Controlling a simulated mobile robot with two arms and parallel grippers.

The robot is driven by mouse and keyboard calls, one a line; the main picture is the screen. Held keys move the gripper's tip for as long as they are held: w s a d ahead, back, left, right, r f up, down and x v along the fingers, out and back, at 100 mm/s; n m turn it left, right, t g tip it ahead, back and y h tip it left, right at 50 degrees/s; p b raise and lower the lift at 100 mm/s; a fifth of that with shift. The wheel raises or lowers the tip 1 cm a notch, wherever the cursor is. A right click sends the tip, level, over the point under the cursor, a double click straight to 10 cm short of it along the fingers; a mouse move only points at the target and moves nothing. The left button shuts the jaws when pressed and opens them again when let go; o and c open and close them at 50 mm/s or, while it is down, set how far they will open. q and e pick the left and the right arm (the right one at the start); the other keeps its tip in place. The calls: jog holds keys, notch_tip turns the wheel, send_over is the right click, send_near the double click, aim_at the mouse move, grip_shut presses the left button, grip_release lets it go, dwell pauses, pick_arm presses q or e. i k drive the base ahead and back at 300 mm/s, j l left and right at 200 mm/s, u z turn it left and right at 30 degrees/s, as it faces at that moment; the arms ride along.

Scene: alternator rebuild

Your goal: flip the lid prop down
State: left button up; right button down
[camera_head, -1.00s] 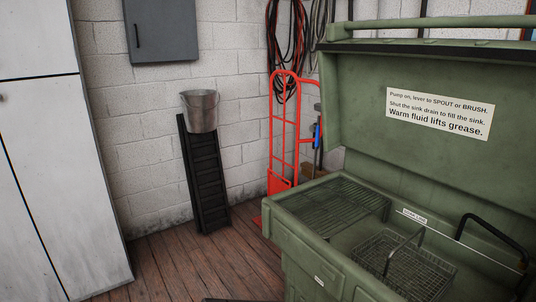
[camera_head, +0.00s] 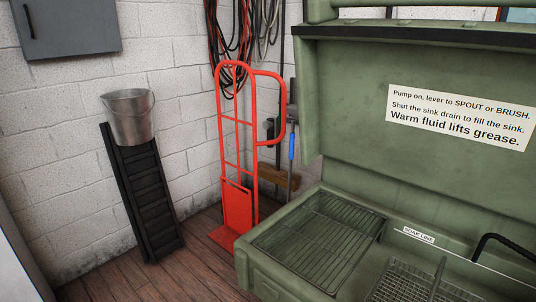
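The green parts washer's lid (camera_head: 355,110) stands open and upright at the right, with a white instruction label (camera_head: 460,117) on its inner face. Below it is the washer's sink (camera_head: 255,262), with a wire rack (camera_head: 320,240) on its left side and a wire basket (camera_head: 410,284) at the lower edge. A black bent bar (camera_head: 505,247) shows at the right edge; I cannot tell if it is the lid prop or a spout. Neither of my grippers is in view.
A red hand truck (camera_head: 238,190) stands left of the washer against the wall. A black ramp (camera_head: 150,205) leans on the wall with a metal bucket (camera_head: 130,118) at its top. Some wooden floor (camera_head: 180,275) is clear at the lower left.

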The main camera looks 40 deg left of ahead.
aim_at(293, 133)
jog(key=i+j, duration=0.1)
jog(key=j, duration=0.35)
jog(key=i+j, duration=0.15)
jog(key=j, duration=0.35)
jog(key=i+j, duration=0.1)
jog(key=j, duration=0.35)
jog(key=i+j, duration=0.1)
jog(key=j, duration=0.35)
jog(key=i+j, duration=0.1)
jog(key=j, duration=0.4)
jog(key=i+j, duration=0.15)
jog(key=j, duration=0.3)
jog(key=i+j+z, duration=0.15)
jog(key=j, duration=0.25)
jog(key=i+j+z, duration=0.1)
jog(key=j, duration=0.35)
jog(key=i+j+z, duration=0.15)
jog(key=j, duration=0.3)
jog(key=i+j+z, duration=0.1)
jog(key=j, duration=0.35)
jog(key=i+j+z, duration=0.15)
jog(key=j, duration=0.3)
jog(key=i+j+z, duration=0.1)
jog(key=j, duration=0.4)
